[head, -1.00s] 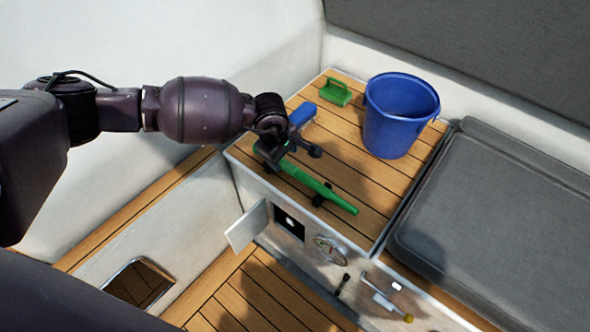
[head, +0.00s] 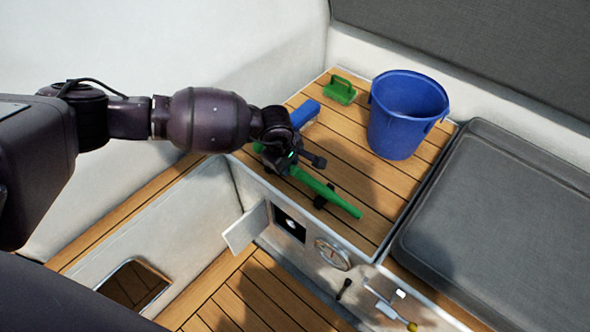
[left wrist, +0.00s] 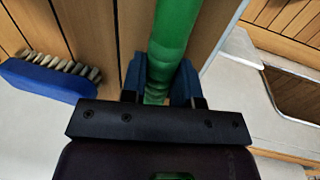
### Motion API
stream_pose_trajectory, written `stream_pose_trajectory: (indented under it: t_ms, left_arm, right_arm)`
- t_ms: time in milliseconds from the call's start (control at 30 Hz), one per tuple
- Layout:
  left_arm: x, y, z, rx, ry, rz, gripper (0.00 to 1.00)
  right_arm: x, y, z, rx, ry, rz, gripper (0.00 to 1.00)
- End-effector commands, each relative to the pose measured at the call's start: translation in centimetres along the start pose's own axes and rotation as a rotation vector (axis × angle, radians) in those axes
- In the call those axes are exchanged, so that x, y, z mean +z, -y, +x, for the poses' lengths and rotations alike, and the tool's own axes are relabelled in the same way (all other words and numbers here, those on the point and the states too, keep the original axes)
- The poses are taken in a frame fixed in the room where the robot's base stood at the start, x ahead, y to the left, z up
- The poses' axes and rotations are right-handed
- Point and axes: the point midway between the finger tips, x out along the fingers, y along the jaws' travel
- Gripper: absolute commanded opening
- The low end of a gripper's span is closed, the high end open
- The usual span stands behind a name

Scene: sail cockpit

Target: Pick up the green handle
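The green handle (head: 330,192) lies along the wooden locker top near its front edge. In the left wrist view the green handle (left wrist: 174,32) runs down from the top edge between my fingers. The fingertip contact is partly hidden by the gripper body. The handle still appears to lie at the locker top. My right gripper is not in view.
A blue brush (head: 304,113) lies just beyond the gripper; it also shows in the left wrist view (left wrist: 45,80). A blue bucket (head: 398,130) and a green scrubber (head: 340,90) stand farther back. A small hatch door (head: 245,229) hangs open below the locker edge.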

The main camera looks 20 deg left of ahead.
Motion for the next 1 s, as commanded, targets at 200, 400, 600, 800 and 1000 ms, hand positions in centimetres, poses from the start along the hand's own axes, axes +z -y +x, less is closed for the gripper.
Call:
stream_pose_trajectory:
  t_ms: [200,400,600,800,1000]
  left_arm:
    - [0.0,0.0,0.0,0.0,0.0,0.0,0.0]
    - [0.0,-0.1,-0.4,0.001,0.0,-0.001,0.0]
    - [-0.1,-0.9,-3.2,0.009,-0.004,0.0,0.0]
    - [-0.1,-2.0,-8.3,0.015,-0.004,0.001,0.0]
    - [-0.1,-2.9,-13.4,0.013,-0.005,0.001,0.0]
  right_arm:
    - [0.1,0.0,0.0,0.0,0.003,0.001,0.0]
    - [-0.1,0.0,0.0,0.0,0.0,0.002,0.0]
    - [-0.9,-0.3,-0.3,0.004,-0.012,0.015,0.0]
    - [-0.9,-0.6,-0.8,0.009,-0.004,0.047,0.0]
    - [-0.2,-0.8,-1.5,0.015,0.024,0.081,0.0]
